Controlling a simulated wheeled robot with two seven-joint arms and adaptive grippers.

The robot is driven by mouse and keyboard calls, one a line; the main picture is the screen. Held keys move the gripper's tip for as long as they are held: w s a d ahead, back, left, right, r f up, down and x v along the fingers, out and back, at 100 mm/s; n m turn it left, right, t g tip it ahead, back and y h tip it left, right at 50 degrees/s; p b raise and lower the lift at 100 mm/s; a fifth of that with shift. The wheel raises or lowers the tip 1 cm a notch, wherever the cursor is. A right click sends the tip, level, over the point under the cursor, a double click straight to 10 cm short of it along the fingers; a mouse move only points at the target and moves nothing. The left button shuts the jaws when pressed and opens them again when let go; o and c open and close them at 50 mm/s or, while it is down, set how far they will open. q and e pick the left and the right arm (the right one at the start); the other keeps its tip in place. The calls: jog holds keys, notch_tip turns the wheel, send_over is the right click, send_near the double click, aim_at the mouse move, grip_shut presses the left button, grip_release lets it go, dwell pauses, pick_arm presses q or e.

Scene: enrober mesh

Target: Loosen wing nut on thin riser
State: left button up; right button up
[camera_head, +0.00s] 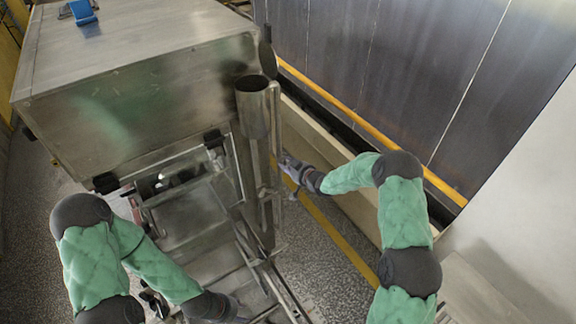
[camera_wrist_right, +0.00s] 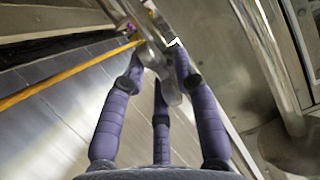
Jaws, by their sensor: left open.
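The thin riser (camera_head: 276,130) is a slim upright metal post beside the wide round tube at the machine's corner. My right gripper (camera_head: 285,163) is at this riser, with its fingers pointing left. In the right wrist view, the purple fingers of my right gripper (camera_wrist_right: 160,60) stand on either side of a shiny metal piece (camera_wrist_right: 168,82). I cannot tell whether this piece is the wing nut, or whether the fingers press on it. My left gripper (camera_head: 232,308) is low in the head view, near the frame rails, and is open; its fingertips are hard to make out.
A large steel machine housing (camera_head: 140,105) fills the upper left, with a blue item (camera_head: 83,12) on top. The wide tube (camera_head: 253,108) stands close to my right gripper. A low beige wall (camera_head: 325,150) with a yellow rail runs behind it.

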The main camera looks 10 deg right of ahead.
pick_arm(q)
jog(key=shift+f+b, duration=1.15)
pick_arm(e)
grip_shut()
pick_arm(q)
jog(key=shift+f+b, duration=0.7)
pick_arm(e)
jog(key=shift+n+h, duration=0.4)
jog(key=shift+n, duration=0.1)
jog(key=shift+r, duration=0.1)
jog(key=o, duration=0.9)
grip_release()
jog(key=shift+d, duration=0.1)
jog(key=v, duration=1.2)
